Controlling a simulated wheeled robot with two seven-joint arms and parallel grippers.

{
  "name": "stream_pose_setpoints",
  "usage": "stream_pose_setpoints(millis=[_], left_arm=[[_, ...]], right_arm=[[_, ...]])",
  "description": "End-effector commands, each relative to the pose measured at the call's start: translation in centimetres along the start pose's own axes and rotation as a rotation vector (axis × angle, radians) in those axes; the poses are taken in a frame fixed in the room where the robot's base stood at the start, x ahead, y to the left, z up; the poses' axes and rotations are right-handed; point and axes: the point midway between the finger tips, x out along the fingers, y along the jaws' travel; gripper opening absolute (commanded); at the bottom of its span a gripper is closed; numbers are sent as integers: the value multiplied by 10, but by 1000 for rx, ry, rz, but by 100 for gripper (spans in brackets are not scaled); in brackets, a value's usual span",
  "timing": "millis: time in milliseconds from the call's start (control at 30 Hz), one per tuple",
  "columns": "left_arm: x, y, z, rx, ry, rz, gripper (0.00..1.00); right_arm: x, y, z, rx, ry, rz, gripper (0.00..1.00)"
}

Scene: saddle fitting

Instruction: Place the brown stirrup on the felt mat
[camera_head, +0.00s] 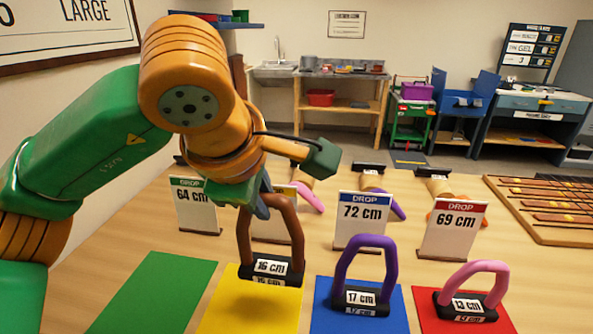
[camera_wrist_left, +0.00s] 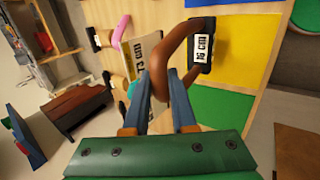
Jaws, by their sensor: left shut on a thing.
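My left gripper (camera_head: 262,205) is shut on the top of the arch of the brown stirrup (camera_head: 296,232). The stirrup hangs upright, its black tread labelled 16 cm over the upper part of the yellow felt mat (camera_head: 248,312). I cannot tell whether the tread touches the mat or is slightly above it. In the left wrist view the blue fingers (camera_wrist_left: 160,88) close on the brown arch (camera_wrist_left: 180,45), and the yellow mat (camera_wrist_left: 245,50) lies behind the tread. My right gripper is not in view.
A green mat (camera_head: 155,292) to the left is empty. A purple stirrup (camera_head: 365,245) stands on the blue mat (camera_head: 340,322), a pink one (camera_head: 478,268) on the red mat (camera_head: 430,318). Drop signs, including the 72 cm one (camera_head: 362,220), stand behind. A wooden rack (camera_head: 540,205) is at right.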

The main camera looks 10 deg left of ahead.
Motion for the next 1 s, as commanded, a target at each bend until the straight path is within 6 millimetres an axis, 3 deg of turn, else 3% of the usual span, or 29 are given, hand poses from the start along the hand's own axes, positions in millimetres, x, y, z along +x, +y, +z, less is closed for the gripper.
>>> stream_pose_setpoints(millis=[100, 400, 800, 833, 900, 1000], left_arm=[[32, -7, -20, 0, 0, -5, 0], [75, -22, -38, 4, -2, -4, 0], [88, -29, -37, 1, -3, 0, 0], [86, -29, -37, 2, -3, -1, 33], [86, -28, -37, 2, -2, -1, 52], [86, -28, -37, 2, -2, -1, 55]], right_arm=[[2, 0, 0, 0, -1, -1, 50], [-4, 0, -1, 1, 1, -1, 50], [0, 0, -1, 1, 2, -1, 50], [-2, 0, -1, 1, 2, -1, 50], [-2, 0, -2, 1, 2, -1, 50], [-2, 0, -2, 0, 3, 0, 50]])
